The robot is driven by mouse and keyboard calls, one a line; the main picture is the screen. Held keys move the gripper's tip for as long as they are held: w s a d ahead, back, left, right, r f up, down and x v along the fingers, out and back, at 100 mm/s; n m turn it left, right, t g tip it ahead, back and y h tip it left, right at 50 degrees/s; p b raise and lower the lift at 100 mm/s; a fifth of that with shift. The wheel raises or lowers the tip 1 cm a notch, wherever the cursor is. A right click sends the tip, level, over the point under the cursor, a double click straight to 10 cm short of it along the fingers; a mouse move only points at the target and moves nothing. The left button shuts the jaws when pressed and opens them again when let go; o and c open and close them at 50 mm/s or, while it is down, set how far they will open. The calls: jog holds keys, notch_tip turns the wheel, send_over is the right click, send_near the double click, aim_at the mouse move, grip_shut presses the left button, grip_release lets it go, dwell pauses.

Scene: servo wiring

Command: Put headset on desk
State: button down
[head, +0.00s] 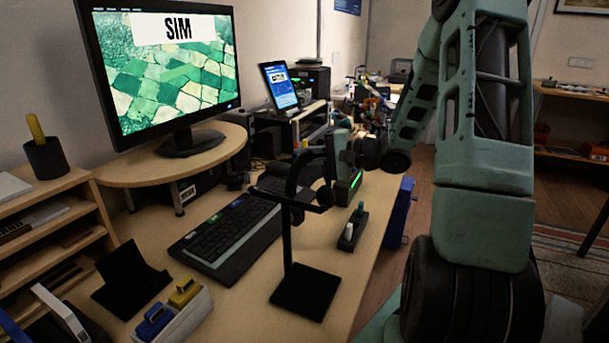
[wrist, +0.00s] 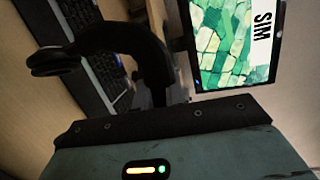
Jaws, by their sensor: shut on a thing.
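A black headset (head: 297,168) is at the top of a black stand (head: 305,288) on the desk (head: 345,285). Its curved band and an ear cup show; I cannot tell if it still touches the stand. My gripper (head: 333,158) comes in from the right and is shut on the headset's band. In the wrist view the headset (wrist: 120,38) arches out beyond the gripper, with a round ear cup at the left. The fingertips are largely hidden there by the gripper's teal and black body.
A keyboard (head: 228,232) lies left of the stand, and a monitor (head: 165,70) stands on a riser behind it. A small block with pegs (head: 352,230) is to the right, near the desk edge. A phone holder (head: 128,280) is front left. Bare desk lies around the stand base.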

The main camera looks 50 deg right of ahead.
jog(key=shift+f+b, duration=0.6)
jog(key=shift+f, duration=2.3)
jog(key=c, duration=1.5)
grip_release()
jog(key=shift+f, duration=0.15)
jog(key=shift+o, duration=0.2)
jog(key=p+v, duration=0.1)
jog(key=v, duration=1.1)
jog(key=shift+s, duration=0.15)
